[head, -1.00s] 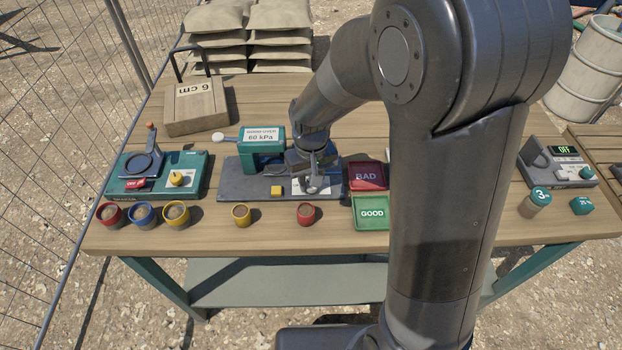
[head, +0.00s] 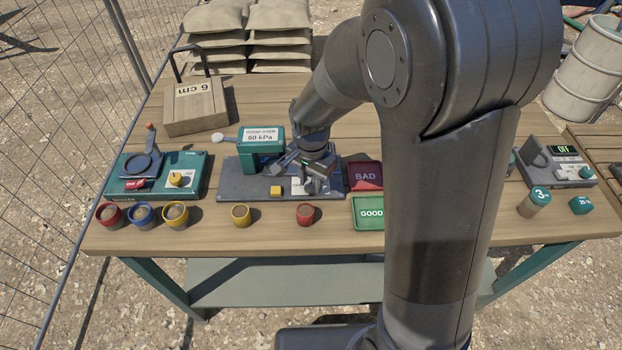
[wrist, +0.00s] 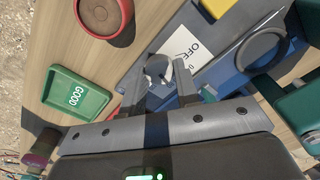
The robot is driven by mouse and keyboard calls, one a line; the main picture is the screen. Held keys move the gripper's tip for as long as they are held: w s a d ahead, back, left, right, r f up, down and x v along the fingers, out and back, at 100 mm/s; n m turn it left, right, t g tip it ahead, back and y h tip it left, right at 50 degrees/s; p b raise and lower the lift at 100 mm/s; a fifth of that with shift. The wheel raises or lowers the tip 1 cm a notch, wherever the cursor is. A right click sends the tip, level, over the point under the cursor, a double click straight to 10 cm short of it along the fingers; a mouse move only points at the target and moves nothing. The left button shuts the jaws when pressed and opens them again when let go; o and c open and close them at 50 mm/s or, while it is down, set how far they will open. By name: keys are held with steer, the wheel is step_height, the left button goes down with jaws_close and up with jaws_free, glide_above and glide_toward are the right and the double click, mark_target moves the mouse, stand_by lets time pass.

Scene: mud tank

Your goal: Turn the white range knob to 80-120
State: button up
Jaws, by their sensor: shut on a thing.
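My gripper (wrist: 157,74) is shut on the knob, one finger on each side. In the head view my gripper (head: 313,185) is low over the right part of the grey-blue base plate (head: 235,185) and covers most of the knob and card. The knob's pointer and the range it marks cannot be read.
A teal block (head: 262,150) with a "GOOD OVER 60 kPa" sign and a yellow button (head: 276,190) are on the plate's left part. Red BAD (head: 366,176) and green GOOD (head: 369,213) trays lie right of it. Several sample cups, including a red one (head: 306,214), stand in front.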

mark_target(312, 184)
steer(key=m, duration=0.4)
steer(key=shift+m, duration=2.2)
steer(key=o, duration=1)
step_height(312, 184, up, 11)
steer(key=shift+f, duration=0.1)
